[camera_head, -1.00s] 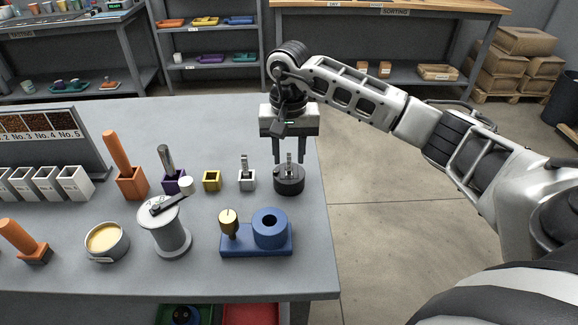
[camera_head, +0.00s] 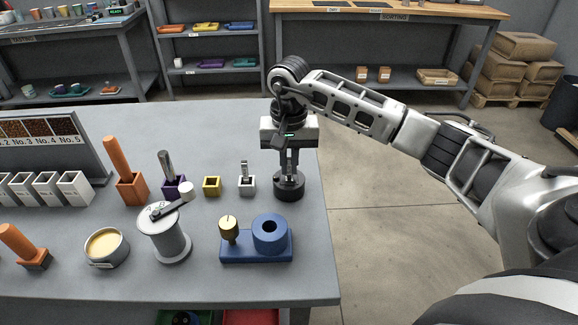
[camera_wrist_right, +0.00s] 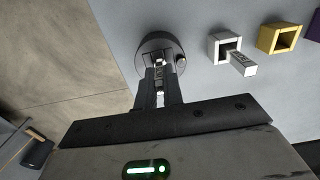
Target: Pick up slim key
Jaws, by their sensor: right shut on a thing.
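The slim key (camera_wrist_right: 159,63), a narrow grey metal piece, stands upright in a round black holder (camera_head: 289,190) near the table's right edge. My right gripper (camera_head: 289,173) points straight down over the holder and is shut on the key's upper part. In the right wrist view the two dark fingers (camera_wrist_right: 159,87) close on the key, and the black holder (camera_wrist_right: 153,45) lies beyond their tips. The fingers hide most of the key. Its lower end is inside the holder. My left gripper is not in view.
Left of the holder stand a white square cup (camera_head: 247,187) with a grey metal piece in it, a yellow cup (camera_head: 212,186) and a purple cup (camera_head: 174,188). A blue stand (camera_head: 256,248) with a brass piece is in front. Floor lies right of the table.

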